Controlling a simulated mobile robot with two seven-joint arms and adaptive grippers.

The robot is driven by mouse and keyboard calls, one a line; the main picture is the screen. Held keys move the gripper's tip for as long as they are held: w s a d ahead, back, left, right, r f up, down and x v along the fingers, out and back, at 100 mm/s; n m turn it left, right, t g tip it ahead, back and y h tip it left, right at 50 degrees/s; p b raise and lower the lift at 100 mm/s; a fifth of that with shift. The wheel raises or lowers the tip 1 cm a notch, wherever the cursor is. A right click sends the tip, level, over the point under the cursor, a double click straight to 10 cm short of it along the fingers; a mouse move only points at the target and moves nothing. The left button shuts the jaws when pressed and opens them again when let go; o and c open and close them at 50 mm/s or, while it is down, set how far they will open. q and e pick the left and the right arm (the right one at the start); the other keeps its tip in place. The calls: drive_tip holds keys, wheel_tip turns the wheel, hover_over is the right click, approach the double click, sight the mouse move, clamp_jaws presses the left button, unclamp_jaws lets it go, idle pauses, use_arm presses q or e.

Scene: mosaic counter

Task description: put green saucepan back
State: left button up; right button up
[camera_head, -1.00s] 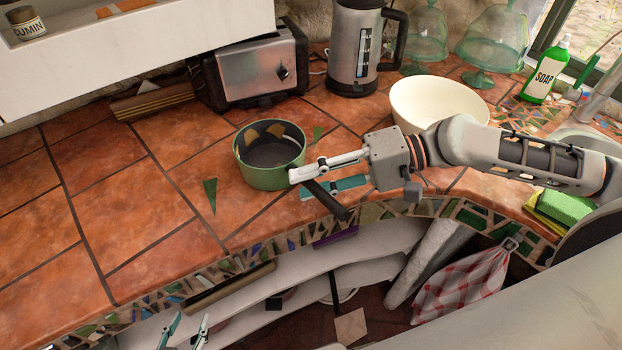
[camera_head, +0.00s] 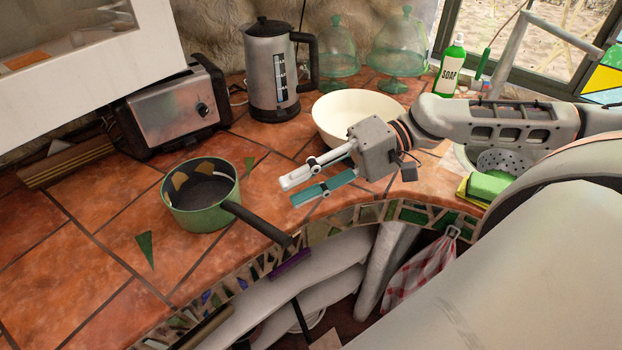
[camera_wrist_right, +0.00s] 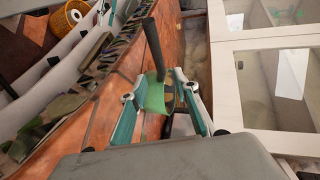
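The green saucepan (camera_head: 200,214) stands upright on the tiled counter in the head view. Its dark handle (camera_head: 258,224) points toward the counter's front edge. My right gripper (camera_head: 288,192) is to the right of the pan, apart from it, with its fingers spread and nothing between them. In the right wrist view the saucepan (camera_wrist_right: 155,97) shows beyond the fingertips of the open gripper (camera_wrist_right: 158,108), with the handle (camera_wrist_right: 152,45) running up the picture. My left gripper is not in the current head view.
A toaster (camera_head: 170,110), a kettle (camera_head: 274,75) and a cream bowl (camera_head: 345,113) stand behind. Glass domes (camera_head: 402,50) and a soap bottle (camera_head: 451,68) are farther back. A green sponge (camera_head: 488,186) lies at right. Curved shelves are below the counter. Tiles left of the pan are mostly clear.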

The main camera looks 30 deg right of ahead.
use_arm(q)
drive_tip(key=shift+w+r+p, duration=0.2)
drive_tip(key=shift+r+p, duration=0.1)
drive_tip(key=shift+r, duration=0.45)
use_arm(e)
drive_tip(key=shift+v, duration=0.85)
use_arm(q)
drive_tip(key=shift+s+f, duration=0.1)
drive_tip(key=shift+f, duration=0.1)
